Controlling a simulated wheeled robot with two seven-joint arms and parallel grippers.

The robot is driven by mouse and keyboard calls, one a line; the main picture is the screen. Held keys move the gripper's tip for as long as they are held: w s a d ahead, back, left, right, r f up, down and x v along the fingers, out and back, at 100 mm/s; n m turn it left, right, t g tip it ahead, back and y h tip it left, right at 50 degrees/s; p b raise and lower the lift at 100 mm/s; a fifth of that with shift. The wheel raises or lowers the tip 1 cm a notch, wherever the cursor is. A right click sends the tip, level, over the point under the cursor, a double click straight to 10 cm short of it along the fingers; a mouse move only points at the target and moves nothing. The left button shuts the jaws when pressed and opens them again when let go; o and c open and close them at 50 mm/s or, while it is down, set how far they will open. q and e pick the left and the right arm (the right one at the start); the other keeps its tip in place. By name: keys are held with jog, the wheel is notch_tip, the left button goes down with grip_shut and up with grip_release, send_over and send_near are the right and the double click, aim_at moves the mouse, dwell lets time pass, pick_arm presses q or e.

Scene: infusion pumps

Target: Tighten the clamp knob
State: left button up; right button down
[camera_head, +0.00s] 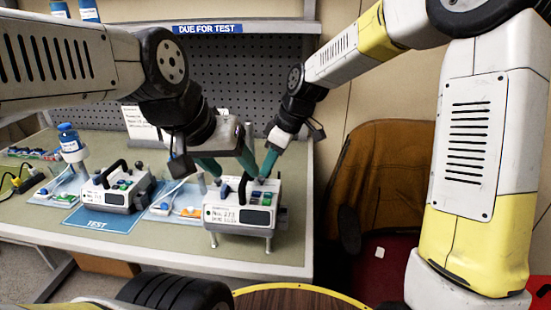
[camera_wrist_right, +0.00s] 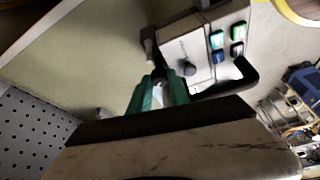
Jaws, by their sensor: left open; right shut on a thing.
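A white infusion pump (camera_head: 240,214) with a black handle and coloured buttons stands at the bench's front right corner; its buttoned face also shows in the right wrist view (camera_wrist_right: 203,62). My left gripper (camera_head: 232,170) is open just above and behind this pump, its green fingers apart. My right gripper (camera_head: 268,164) has its green fingers down at the pump's back right. In the right wrist view it (camera_wrist_right: 160,92) is shut on a small pale part beside the pump. I cannot tell if that part is the clamp knob.
A second pump (camera_head: 118,190) stands on the blue TEST mat (camera_head: 102,221) to the left. A pegboard (camera_head: 240,78) backs the bench. A brown-covered chair (camera_head: 381,175) stands right of the bench.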

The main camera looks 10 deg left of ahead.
aim_at(276, 180)
jog(key=m+t, duration=0.1)
jog(key=m, duration=0.1)
jog(key=m+t, duration=0.1)
jog(key=m, duration=0.2)
jog(key=shift+s+a+h, duration=0.1)
jog(key=shift+s+h, duration=0.05)
jog(key=shift+h, duration=0.15)
dwell(0.4)
jog(key=c, duration=1.5)
grip_release()
jog(key=shift+r, duration=0.15)
jog(key=v, duration=0.7)
jog(key=shift+r, duration=0.3)
jog(key=shift+s, duration=0.1)
